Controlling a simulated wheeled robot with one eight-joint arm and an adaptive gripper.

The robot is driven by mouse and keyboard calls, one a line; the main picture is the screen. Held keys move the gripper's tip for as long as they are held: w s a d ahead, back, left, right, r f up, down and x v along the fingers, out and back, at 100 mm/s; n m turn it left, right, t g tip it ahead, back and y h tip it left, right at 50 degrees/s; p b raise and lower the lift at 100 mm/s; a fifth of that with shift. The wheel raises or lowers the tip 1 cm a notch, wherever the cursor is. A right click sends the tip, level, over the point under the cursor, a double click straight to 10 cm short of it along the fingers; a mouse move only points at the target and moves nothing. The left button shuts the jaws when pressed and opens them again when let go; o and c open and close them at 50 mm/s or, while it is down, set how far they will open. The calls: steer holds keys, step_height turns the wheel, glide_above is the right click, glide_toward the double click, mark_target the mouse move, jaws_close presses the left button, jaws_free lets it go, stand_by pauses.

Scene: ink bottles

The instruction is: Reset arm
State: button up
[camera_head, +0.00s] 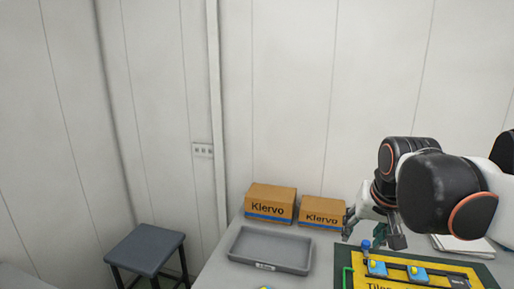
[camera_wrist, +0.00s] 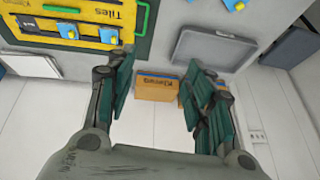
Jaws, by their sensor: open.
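My gripper (camera_head: 370,236) is open over the back edge of the yellow board in the head view. In the wrist view, its two green-padded fingers (camera_wrist: 160,85) are spread apart with nothing between them. The yellow board (camera_head: 392,284) is marked "Tiles". On it stand two blue pieces with yellow tops, a left one (camera_head: 377,269) and a right one (camera_head: 417,275). A small blue-topped item (camera_head: 366,244) shows just below the fingers; I cannot tell its full shape. The board also shows upside down in the wrist view (camera_wrist: 95,13).
A grey tray (camera_head: 270,249) lies left of the board. Two cardboard boxes, a left one (camera_head: 270,203) and a right one (camera_head: 322,212), stand against the wall. A dark stool (camera_head: 146,248) is beyond the table's left edge. Another blue-and-yellow piece (camera_wrist: 235,4) lies near the tray.

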steer(key=s+a+f+n+t, duration=0.1)
steer(key=s+a+f, duration=0.1)
steer(key=s, duration=0.4)
steer(key=s+a+f+n+t, duration=0.1)
steer(key=s+a+f+n, duration=0.1)
steer(key=s+f, duration=0.3)
steer(key=s, duration=0.2)
steer(key=shift+s+n, duration=0.3)
steer(key=shift+c, duration=0.6)
